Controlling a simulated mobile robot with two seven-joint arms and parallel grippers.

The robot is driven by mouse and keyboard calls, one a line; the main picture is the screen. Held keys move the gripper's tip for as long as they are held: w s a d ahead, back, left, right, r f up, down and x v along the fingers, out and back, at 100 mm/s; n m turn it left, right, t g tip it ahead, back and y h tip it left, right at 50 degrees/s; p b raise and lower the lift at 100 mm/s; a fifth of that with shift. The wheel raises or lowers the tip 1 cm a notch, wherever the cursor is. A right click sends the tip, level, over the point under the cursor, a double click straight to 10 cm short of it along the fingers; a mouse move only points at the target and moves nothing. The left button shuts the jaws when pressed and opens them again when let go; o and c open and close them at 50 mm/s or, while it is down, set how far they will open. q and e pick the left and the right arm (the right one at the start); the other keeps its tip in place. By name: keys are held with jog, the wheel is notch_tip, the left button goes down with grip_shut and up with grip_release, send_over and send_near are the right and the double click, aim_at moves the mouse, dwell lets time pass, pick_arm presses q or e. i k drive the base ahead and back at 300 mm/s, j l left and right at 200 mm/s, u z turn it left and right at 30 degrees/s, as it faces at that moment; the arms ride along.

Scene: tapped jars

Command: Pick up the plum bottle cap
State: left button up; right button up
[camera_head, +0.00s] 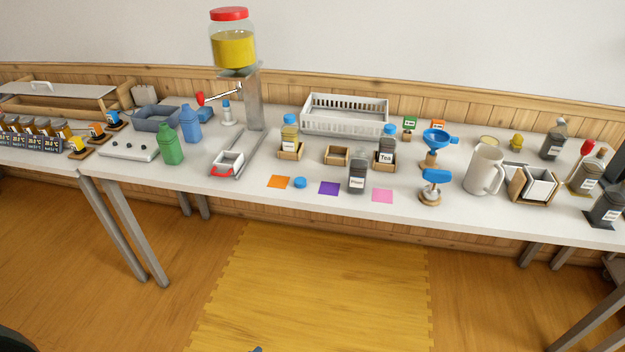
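A loose blue cap (300,183) lies on the white table between an orange square and a purple square. A dark bottle (357,181) with a small white label stands uncapped between the purple square and a pink square. Its label is too small to read surely, so I cannot confirm it is the plum bottle. Two other bottles, one yellowish (289,138) and one dark labelled Tea (386,148), wear blue caps and stand in wooden holders. Neither of my grippers shows clearly; only small dark bits appear at the bottom edge.
The orange (278,181), purple (329,188) and pink (382,195) squares lie along the front edge. An empty wooden holder (337,155) and a white basket (345,116) stand behind. A blue-topped stand (434,187) and a white mug (483,169) are to the right.

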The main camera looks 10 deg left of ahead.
aim_at(299, 182)
jog(key=z, duration=0.6)
jog(key=i+j+z, duration=0.1)
jog(key=j+z, duration=0.8)
jog(key=j, duration=0.1)
